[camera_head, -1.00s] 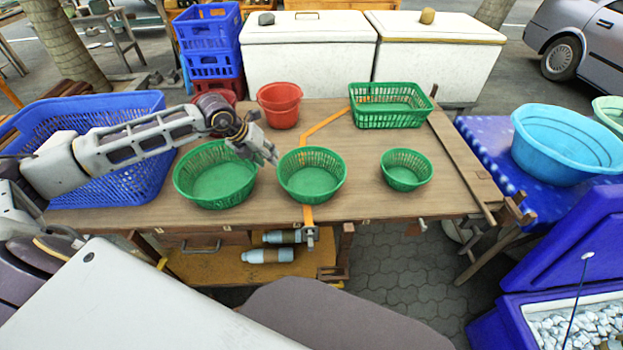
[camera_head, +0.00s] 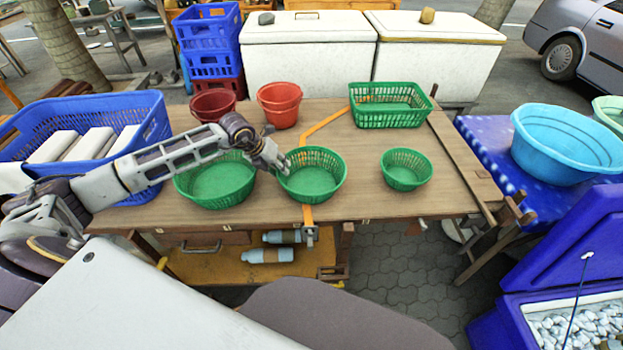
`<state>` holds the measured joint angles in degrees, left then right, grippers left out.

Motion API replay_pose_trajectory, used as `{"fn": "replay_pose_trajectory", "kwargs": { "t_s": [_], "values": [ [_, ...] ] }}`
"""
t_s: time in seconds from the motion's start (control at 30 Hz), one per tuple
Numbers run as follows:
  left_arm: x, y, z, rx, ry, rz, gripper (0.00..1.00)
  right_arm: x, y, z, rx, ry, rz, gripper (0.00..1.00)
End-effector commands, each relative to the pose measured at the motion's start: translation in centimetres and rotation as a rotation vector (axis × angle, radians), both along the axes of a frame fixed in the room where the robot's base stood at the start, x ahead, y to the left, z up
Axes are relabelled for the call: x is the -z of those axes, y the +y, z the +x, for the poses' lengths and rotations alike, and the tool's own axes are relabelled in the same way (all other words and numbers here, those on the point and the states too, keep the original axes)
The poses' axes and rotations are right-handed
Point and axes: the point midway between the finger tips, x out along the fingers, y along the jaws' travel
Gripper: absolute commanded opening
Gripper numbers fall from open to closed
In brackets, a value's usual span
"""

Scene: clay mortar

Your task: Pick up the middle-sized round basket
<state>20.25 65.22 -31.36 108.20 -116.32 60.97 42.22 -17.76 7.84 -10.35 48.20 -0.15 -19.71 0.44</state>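Three round green baskets stand in a row on the wooden table. The middle-sized round basket (camera_head: 310,180) is in the centre, upright on the table. The largest (camera_head: 215,187) is to its left and the smallest (camera_head: 405,172) to its right. My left gripper (camera_head: 283,167) is at the left rim of the middle-sized basket, its fingertips over or touching that rim. I cannot tell whether its fingers are open or shut. My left forearm crosses over the largest basket and hides part of its back rim. My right gripper is not in view.
A rectangular green basket (camera_head: 389,106) and red buckets (camera_head: 280,106) stand at the back of the table (camera_head: 350,210). A big blue crate (camera_head: 150,135) with white blocks is at the left, behind my forearm. Bare wood lies between the middle and smallest baskets.

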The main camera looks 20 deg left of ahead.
Motion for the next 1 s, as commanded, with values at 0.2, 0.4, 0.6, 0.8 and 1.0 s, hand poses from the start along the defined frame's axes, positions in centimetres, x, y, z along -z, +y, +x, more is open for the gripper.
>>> {"fn": "replay_pose_trajectory", "kwargs": {
  "t_s": [0.2,0.4,0.6,0.8,1.0],
  "values": [
    [0.4,-0.1,0.2,0.001,0.000,0.000,0.31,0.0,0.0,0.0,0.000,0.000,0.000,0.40],
    [0.4,-0.1,0.2,0.001,0.000,0.000,0.31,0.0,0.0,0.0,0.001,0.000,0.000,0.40],
    [0.6,-0.2,0.4,0.000,0.000,-0.001,0.31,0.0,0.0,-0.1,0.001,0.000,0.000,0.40],
    [1.5,-0.5,1.2,0.001,-0.001,-0.002,0.31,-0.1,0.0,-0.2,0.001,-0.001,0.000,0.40],
    [2.8,-0.8,2.3,-0.001,0.000,-0.001,0.31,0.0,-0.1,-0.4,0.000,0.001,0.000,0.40]
  ]
}}
